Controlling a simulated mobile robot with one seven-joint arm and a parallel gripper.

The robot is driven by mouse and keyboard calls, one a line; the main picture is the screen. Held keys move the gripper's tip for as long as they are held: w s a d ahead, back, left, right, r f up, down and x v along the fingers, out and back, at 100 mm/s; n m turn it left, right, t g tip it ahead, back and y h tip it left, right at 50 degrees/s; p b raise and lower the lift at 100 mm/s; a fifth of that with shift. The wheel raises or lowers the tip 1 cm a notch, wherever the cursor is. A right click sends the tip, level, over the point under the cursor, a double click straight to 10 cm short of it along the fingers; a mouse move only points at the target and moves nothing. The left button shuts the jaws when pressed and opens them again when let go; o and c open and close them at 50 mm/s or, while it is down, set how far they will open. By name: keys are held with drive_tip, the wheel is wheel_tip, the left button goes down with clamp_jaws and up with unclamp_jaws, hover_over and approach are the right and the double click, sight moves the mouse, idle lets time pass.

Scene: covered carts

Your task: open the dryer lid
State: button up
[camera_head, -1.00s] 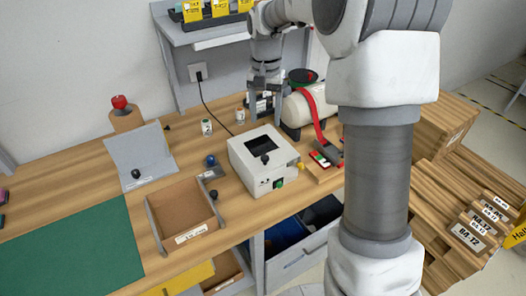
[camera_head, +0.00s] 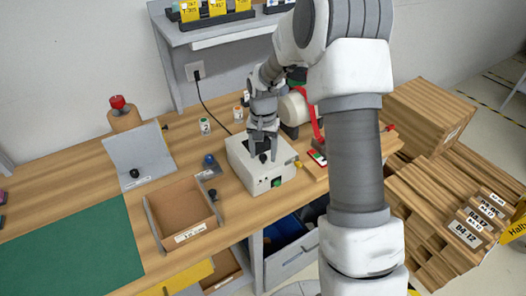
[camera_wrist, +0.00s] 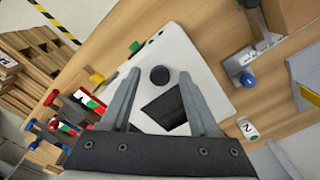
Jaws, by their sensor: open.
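The dryer is a white box (camera_head: 243,172) on the wooden bench, with a dark window (camera_wrist: 165,111) and a round black knob (camera_wrist: 159,75) on its lid (camera_wrist: 195,65). A green button (camera_head: 276,182) is on its front. The lid looks closed. My gripper (camera_head: 263,157) is above the dryer, pointing down. In the wrist view, my gripper (camera_wrist: 159,72) is open, one finger on each side of the knob, with visible gaps. Whether the fingertips are down at knob height cannot be told. My gripper hides part of the window in the head view.
Right of the dryer are a white tank (camera_head: 292,110) with a red strap and a yellow knob (camera_wrist: 96,78). An open box (camera_head: 180,207) and a blue knob (camera_head: 209,160) are to the left. A shelf (camera_head: 215,38) is at the back.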

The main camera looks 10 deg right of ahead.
clamp_jaws()
idle(1.4)
